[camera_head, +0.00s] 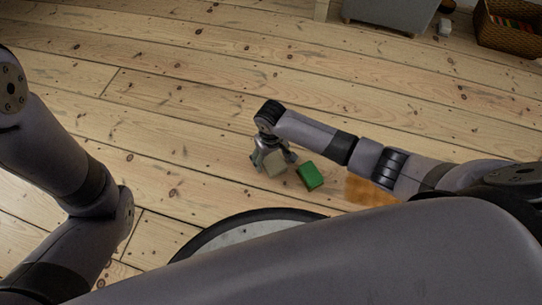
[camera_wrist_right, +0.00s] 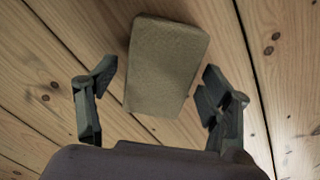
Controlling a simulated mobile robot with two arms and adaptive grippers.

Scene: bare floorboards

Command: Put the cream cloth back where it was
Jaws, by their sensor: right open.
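The cream cloth (camera_head: 275,165) is a small, flat-sided cream block on the floorboards, partly hidden by my right gripper in the head view. It also shows in the right wrist view (camera_wrist_right: 166,62), where it looks tan with rounded corners. My right gripper (camera_head: 274,159) points down over it. In the right wrist view my right gripper (camera_wrist_right: 159,72) is open, with one finger on each side of the cloth and a visible gap at both sides. My left arm shows at the left of the head view, but its gripper is out of the picture.
A green block (camera_head: 310,176) lies just right of the cloth. An orange patch or mat (camera_head: 368,192) is partly hidden under my right arm. A grey container (camera_head: 392,12), a small white object (camera_head: 445,27) and a wicker basket (camera_head: 508,28) stand far back. The floor between is clear.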

